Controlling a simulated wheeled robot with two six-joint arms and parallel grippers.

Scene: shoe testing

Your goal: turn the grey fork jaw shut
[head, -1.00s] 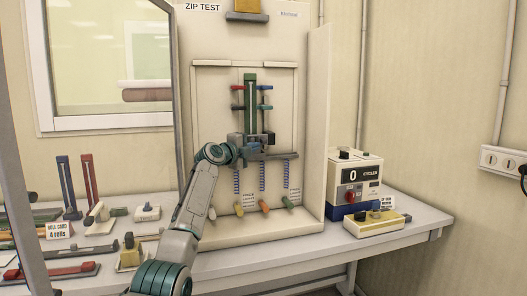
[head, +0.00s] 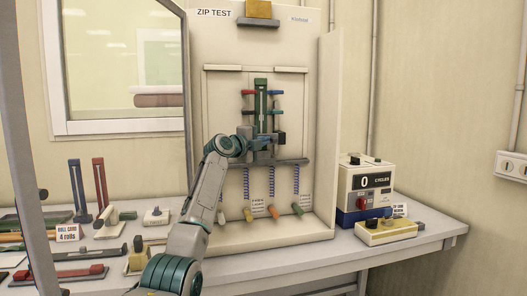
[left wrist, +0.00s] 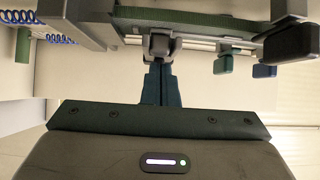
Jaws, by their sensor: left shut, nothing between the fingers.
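The zip test rig (head: 224,115) stands upright at the back of the bench, with a green zip strip (head: 260,100) at its middle. My left gripper (head: 250,142) is in front of the strip's lower part and hides some of it. In the left wrist view the left gripper (left wrist: 161,72) is shut and empty. Its fingertips are right at a small grey forked piece (left wrist: 161,45), which looks like the fork jaw; whether they touch it I cannot tell. How far the jaw is turned is unclear. My right gripper is not seen.
Coloured levers flank the strip, such as a red one (head: 248,92) and a blue one (head: 276,93). A dark block (head: 280,137) sits close right of the gripper. A grey bar (head: 292,162) lies below. A cycle counter (head: 364,186) stands at the right.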

